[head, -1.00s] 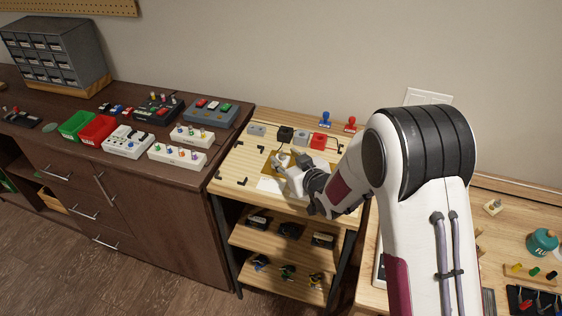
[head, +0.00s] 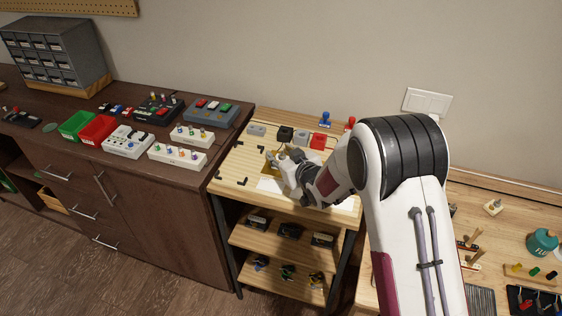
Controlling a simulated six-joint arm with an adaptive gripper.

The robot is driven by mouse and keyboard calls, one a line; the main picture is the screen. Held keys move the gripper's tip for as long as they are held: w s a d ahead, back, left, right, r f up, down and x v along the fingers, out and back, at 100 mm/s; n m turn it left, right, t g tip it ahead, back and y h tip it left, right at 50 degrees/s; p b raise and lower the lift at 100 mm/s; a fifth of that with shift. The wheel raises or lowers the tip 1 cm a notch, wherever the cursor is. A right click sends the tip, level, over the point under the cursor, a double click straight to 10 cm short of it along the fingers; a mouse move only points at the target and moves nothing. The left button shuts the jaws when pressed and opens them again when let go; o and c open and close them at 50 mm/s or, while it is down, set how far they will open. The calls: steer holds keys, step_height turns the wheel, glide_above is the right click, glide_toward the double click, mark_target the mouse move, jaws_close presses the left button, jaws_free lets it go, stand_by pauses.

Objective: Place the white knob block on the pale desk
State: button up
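Two white blocks with coloured knobs, one behind (head: 192,136) and one in front (head: 178,156), sit on the dark cabinet at the left; I cannot tell which, if either, is the white knob block. A pale wooden desk (head: 462,196) is at the right, partly behind my arm. My gripper (head: 275,160) is over the pale wooden top of the middle stand (head: 232,160), near a gold mat (head: 268,170). Its fingers are small and partly hidden by my wrist, so their opening and anything between them cannot be made out.
Grey, black and red blocks (head: 318,141) line the back of the stand top, with a blue stamp (head: 325,118) behind. A white multi-knob box (head: 128,141) and green and red bins (head: 98,129) are on the cabinet.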

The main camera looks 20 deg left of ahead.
jaws_close()
stand_by(0.3)
steer(key=shift+r, duration=5.05)
steer(key=s+d+m+t+h, duration=0.1)
steer(key=d+m+h, duration=0.1)
steer(key=d, duration=1.1)
steer(key=s+d+r+m+t+h, duration=0.1)
steer(key=s+d+m+h, duration=0.1)
steer(key=d, duration=1.1)
steer(key=s+d+r+m+t+h, duration=0.1)
steer(key=d+m+h, duration=0.3)
steer(key=d, duration=1)
steer(key=shift+s+r+h, duration=0.2)
steer(key=shift+s+h, duration=0.1)
steer(key=shift+h, duration=0.3)
